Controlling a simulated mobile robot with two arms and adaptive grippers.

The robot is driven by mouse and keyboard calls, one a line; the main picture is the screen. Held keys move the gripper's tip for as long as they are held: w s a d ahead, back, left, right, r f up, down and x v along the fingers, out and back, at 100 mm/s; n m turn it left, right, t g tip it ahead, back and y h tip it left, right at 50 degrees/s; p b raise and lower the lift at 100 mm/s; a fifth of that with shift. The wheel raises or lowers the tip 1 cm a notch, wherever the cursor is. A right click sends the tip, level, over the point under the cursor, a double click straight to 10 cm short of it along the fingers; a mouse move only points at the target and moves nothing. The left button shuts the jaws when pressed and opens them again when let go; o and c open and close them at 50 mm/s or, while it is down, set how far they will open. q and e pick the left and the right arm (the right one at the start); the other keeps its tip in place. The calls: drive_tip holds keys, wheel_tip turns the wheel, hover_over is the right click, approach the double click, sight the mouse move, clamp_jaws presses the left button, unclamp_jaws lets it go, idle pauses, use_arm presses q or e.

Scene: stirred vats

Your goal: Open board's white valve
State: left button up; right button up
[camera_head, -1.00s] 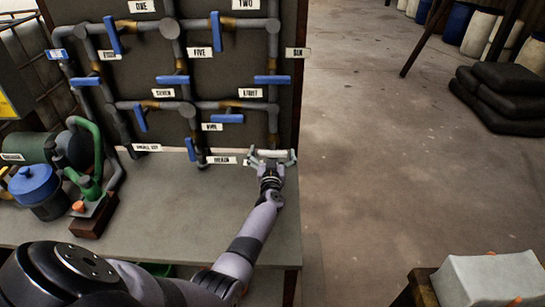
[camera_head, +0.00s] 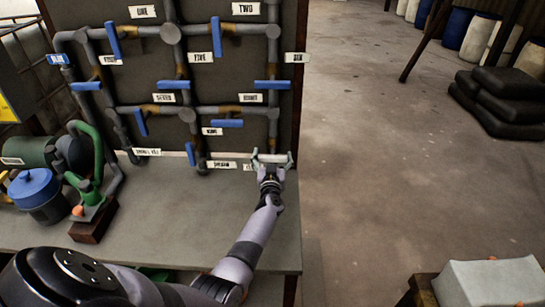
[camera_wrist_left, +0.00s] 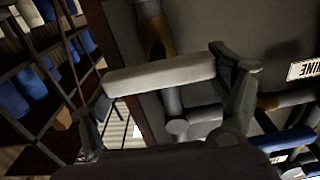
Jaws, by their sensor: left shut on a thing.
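The board (camera_head: 240,82) carries grey pipes with several blue valve handles and black-on-white labels. The white valve handle (camera_head: 271,157) is at its lower right, just above the tabletop. My left gripper (camera_head: 271,161) is shut on this handle, with a finger at each end of the bar. In the left wrist view the white handle (camera_wrist_left: 160,75) spans between the two fingers of my left gripper (camera_wrist_left: 165,105). It lies crosswise to the pipe behind it in that view. The valve body behind the handle is mostly hidden in the head view. My right gripper is not in view.
A grey table (camera_head: 180,215) stands before the board. A green pump (camera_head: 88,180) and a blue-lidded pot (camera_head: 37,192) stand at its left. A white block (camera_head: 490,280) is at the lower right. Dark sacks (camera_head: 500,100) lie on the floor; the floor between is clear.

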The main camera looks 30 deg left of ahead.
use_arm(q)
drive_tip(key=shift+n, duration=0.4)
drive_tip(key=n, duration=0.3)
drive_tip(key=shift+s+a+f+n+b, duration=0.1)
drive_tip(key=shift+n+b, duration=0.2)
drive_tip(key=shift+n, duration=0.1)
drive_tip(key=n, duration=0.2)
drive_tip(key=n+b, duration=0.1)
drive_tip(key=n, duration=0.1)
drive_tip(key=shift+s+a+f+n, duration=0.1)
drive_tip(key=shift+a+f+n, duration=0.05)
drive_tip(key=shift+n, duration=0.15)
drive_tip(key=n+b, duration=0.1)
drive_tip(key=n, duration=0.3)
drive_tip(key=shift+a+f, duration=0.1)
drive_tip(key=shift+f, duration=0.1)
drive_tip(key=shift+f+n+b, duration=0.15)
drive_tip(key=shift+n+b, duration=0.85)
drive_tip(key=shift+n, duration=1.4)
drive_tip(key=o, duration=1.1)
